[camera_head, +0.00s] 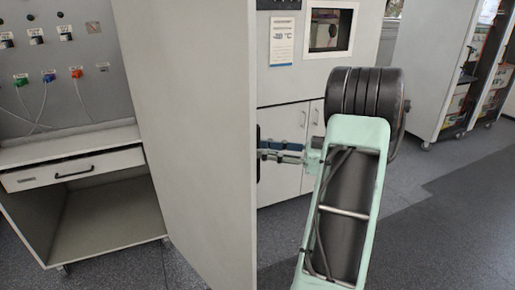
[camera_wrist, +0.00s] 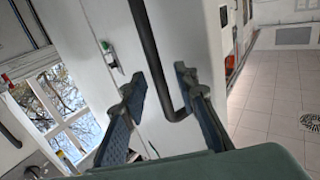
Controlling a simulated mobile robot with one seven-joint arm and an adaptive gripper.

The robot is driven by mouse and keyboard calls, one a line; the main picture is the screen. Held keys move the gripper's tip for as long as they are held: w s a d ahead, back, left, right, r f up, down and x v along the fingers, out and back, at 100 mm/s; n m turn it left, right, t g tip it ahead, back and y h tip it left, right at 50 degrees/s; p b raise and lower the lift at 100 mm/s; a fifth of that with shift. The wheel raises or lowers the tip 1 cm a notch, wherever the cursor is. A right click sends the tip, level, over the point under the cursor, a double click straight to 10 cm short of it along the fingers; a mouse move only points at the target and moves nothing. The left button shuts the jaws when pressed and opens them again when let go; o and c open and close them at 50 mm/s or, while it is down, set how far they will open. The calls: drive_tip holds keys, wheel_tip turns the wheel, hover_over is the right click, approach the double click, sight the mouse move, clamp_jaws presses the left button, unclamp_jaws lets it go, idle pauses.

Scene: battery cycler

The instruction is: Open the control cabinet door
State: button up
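The control cabinet door (camera_head: 190,130) is a tall pale grey panel standing swung open, its edge toward me in the head view. Its outer face shows in the wrist view (camera_wrist: 195,30) with a long black bar handle (camera_wrist: 150,50). In the head view only a dark bit of the handle (camera_head: 258,152) shows past the door edge. My gripper (camera_head: 268,150) is at that outer side. In the wrist view my gripper (camera_wrist: 160,85) has its blue-padded fingers apart, on either side of the handle's lower bend, with gaps visible. The cabinet interior (camera_head: 105,215) is exposed.
Another cabinet (camera_head: 285,110) stands behind my gripper, and an open rack (camera_head: 440,70) stands at the right. Dark floor (camera_head: 430,220) is clear on the right.

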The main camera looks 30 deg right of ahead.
drive_tip(key=v, duration=1)
